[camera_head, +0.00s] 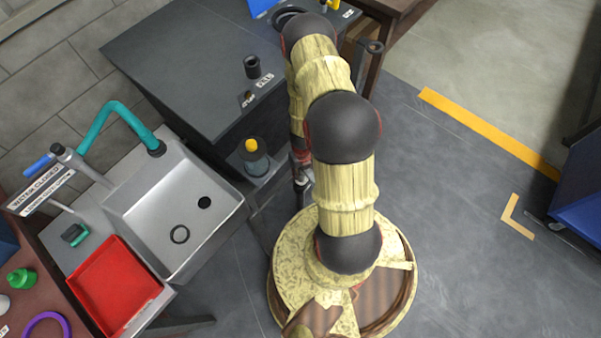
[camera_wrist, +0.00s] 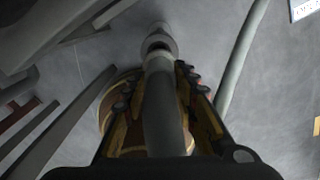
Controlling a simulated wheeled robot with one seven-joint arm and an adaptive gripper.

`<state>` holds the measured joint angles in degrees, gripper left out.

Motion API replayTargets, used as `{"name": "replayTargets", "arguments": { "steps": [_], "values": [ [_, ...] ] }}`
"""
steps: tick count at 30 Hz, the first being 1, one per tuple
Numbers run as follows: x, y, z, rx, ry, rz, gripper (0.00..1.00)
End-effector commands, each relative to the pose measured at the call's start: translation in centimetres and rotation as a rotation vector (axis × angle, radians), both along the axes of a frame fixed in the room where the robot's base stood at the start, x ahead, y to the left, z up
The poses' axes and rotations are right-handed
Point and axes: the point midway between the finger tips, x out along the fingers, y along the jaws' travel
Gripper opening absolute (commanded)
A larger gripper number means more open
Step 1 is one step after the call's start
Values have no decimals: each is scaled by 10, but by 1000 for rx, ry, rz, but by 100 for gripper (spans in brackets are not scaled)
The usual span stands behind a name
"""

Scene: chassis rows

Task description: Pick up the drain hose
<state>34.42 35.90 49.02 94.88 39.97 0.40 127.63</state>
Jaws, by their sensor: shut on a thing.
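A grey tube, which I take to be the drain hose (camera_wrist: 163,110), runs up the middle of the wrist view between the fingers. Its far end has a wider, lighter round collar with a dark opening. My gripper (camera_wrist: 158,78) is shut on this tube, with one finger on each side. In the head view the gripper is mostly hidden behind my arm, beside the dark bench, and I cannot make out the hose there.
In the head view a steel sink (camera_head: 152,210) with a teal spout (camera_head: 105,115) stands at the left, with a red tray (camera_head: 113,287) in front. A dark bench (camera_head: 190,55) is behind. Another grey tube (camera_wrist: 242,60) shows in the wrist view.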

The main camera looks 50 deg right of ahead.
Motion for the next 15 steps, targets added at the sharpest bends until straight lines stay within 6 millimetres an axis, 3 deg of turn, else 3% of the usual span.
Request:
{"name": "replayTargets", "arguments": {
  "steps": [11,15],
  "values": [
    [-42,7,55,-2,-2,-2,0],
    [-63,11,60,-2,-1,-3,0]
  ]
}}
